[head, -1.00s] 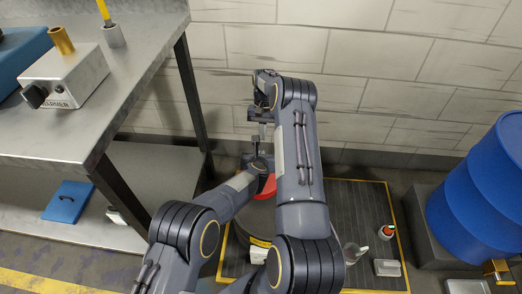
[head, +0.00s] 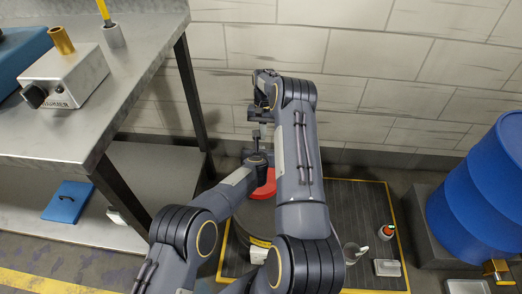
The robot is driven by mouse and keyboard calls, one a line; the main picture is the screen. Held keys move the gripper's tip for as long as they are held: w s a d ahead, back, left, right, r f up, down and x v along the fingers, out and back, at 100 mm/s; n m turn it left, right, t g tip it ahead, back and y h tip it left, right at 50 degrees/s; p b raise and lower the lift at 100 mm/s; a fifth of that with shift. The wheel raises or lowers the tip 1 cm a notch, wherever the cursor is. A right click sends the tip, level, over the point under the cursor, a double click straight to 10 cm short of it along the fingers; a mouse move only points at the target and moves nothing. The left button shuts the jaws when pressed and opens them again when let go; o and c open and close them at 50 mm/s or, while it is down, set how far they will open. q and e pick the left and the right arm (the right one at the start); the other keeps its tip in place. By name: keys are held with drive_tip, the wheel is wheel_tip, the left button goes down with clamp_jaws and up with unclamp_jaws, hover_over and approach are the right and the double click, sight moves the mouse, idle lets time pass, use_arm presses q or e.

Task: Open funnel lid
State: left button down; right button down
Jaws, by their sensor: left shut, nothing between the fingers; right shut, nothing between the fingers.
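A red, round-edged part (head: 266,184), which looks like the funnel or its lid, sits on top of a dark drum (head: 258,216) on the floor mat. My arms cover much of it, so I cannot tell whether a lid is open. My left gripper (head: 257,148) is beyond the red part in the picture, shut and empty. My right gripper (head: 262,128) is just above the left one in the picture, shut and empty, hanging from the folded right wrist. The fingers are small and overlap, so whether they touch anything is unclear.
A metal workbench (head: 130,95) with a boxed device (head: 66,76) stands at the left. A blue barrel (head: 482,190) stands at the right. Small bottles (head: 386,232) and a small tray (head: 387,268) rest on the dark mat (head: 350,210). A wall is close behind.

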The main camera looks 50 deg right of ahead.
idle(0.9)
drive_tip(key=c, duration=1.3)
unclamp_jaws()
drive_tip(key=shift+o, duration=0.2)
